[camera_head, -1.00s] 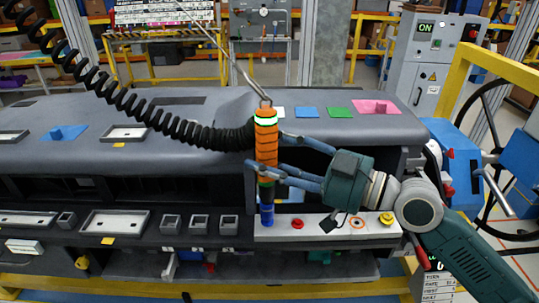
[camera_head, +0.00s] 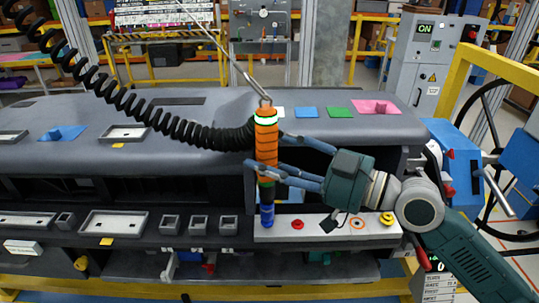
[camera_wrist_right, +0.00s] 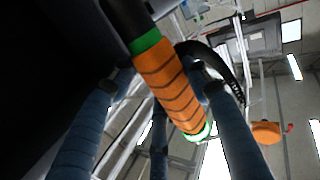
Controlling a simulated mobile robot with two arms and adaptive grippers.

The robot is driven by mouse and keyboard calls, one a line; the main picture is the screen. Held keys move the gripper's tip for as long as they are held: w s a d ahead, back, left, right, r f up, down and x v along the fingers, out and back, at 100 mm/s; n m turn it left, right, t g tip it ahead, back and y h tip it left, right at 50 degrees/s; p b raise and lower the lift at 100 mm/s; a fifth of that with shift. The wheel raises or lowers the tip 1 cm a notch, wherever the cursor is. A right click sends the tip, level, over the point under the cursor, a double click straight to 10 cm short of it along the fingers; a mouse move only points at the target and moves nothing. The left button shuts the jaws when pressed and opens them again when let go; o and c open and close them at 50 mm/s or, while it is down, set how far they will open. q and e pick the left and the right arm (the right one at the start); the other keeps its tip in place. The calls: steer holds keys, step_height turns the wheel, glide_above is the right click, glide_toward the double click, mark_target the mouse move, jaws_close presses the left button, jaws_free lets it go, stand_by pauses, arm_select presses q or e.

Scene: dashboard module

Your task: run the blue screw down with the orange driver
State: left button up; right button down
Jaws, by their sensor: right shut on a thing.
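The orange driver (camera_head: 266,140) stands upright at the centre of the head view, hung from a cable, with a pale green-edged ring near its top. My right gripper (camera_head: 267,160) comes in from the right and is shut on the driver's body. The right wrist view shows its blue-grey fingers around the orange grip (camera_wrist_right: 168,82). The blue screw (camera_head: 267,216) is upright under the driver's dark lower end, at the left part of the white panel (camera_head: 340,232). Whether the driver tip sits fully in the screw head is too small to tell. My left gripper is not in view.
A black coiled hose (camera_head: 130,112) runs from the driver's top to the upper left. The white panel also carries a red button (camera_head: 297,224) and a yellow one (camera_head: 387,218). Grey trays (camera_head: 114,222) lie to the left. The dashboard top (camera_head: 200,135) overhangs a dark recess.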

steer(key=shift+f+b, duration=0.85)
steer(key=shift+f, duration=0.05)
stand_by(1.4)
steer(key=shift+f+b, duration=0.35)
steer(key=shift+b, duration=0.75)
stand_by(2.2)
steer(key=shift+f+b, duration=0.25)
steer(key=shift+b, duration=0.05)
stand_by(1.0)
steer(key=shift+r, duration=0.1)
